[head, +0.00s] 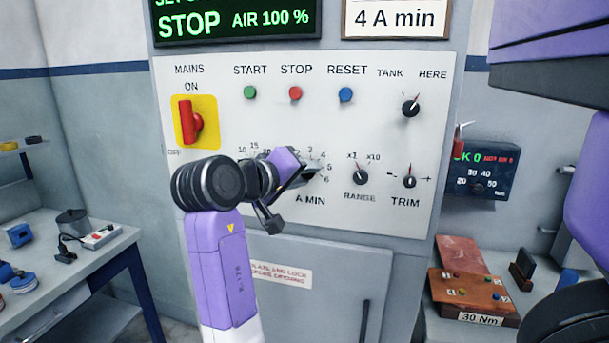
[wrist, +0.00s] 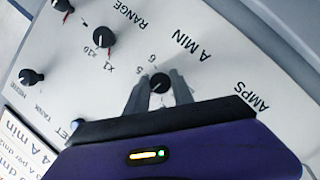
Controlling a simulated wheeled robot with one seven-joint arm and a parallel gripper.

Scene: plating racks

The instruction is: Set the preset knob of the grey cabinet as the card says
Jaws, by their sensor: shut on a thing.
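The grey cabinet (head: 430,150) fills the middle of the head view. Its card (head: 395,18) reads "4 A min". The preset knob, labelled A MIN, is mostly hidden behind my gripper (head: 306,173) in the head view; scale numbers including 10, 15, 3, 4, 5 and 6 show around it. In the wrist view the black knob (wrist: 159,82) sits between the two fingertips of my gripper (wrist: 160,90), which is shut on it. The numbers 5 and 6 show beside it there. I cannot tell where its pointer stands.
The RANGE knob (head: 360,176) points near x1. The TRIM knob (head: 409,182), TANK/HERE knob (head: 411,106) and red MAINS switch (head: 191,122) share the panel. Green, red and blue buttons line its top. Benches with tools stand left (head: 75,275) and right.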

